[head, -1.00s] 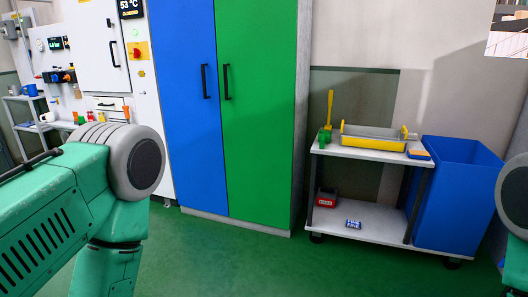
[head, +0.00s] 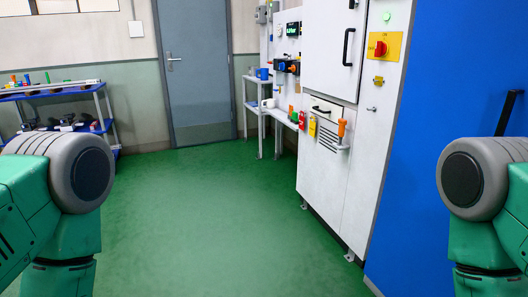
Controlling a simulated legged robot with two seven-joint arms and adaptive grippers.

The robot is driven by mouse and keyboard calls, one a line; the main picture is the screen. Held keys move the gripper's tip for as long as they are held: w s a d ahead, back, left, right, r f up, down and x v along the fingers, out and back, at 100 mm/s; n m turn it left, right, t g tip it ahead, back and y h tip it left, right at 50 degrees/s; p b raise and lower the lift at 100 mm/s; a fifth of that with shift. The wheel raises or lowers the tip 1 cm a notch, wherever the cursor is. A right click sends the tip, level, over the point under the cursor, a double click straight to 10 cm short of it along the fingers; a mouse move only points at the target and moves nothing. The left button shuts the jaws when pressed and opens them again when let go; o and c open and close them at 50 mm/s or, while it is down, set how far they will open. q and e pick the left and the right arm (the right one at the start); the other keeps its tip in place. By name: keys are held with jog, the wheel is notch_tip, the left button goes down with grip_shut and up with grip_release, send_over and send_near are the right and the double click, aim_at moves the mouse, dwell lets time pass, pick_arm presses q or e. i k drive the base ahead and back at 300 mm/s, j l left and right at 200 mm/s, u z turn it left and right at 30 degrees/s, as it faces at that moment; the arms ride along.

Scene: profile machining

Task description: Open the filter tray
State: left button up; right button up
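A white machine cabinet (head: 343,175) stands right of the middle. Its lower front has a panel (head: 326,138) with a small dark handle (head: 321,110) and dark vent slots; this looks like the filter tray, and it appears shut. Red and yellow tags hang at its left, and an orange-handled tool (head: 341,131) sits at its right. The upper door (head: 328,50) has a black vertical handle and appears closed. Only my shoulders and upper arms show at both sides; neither gripper is in view.
The green floor (head: 200,210) ahead is clear up to the grey door (head: 193,70). A blue cabinet (head: 430,100) stands close on the right. A white side table (head: 253,105) is beyond the machine; a blue shelf (head: 60,130) with tools stands at far left.

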aim_at(332, 111)
jog(key=i+j, duration=0.15)
jog(key=i, duration=0.55)
jog(key=i+j+u, duration=0.1)
jog(key=i, duration=0.55)
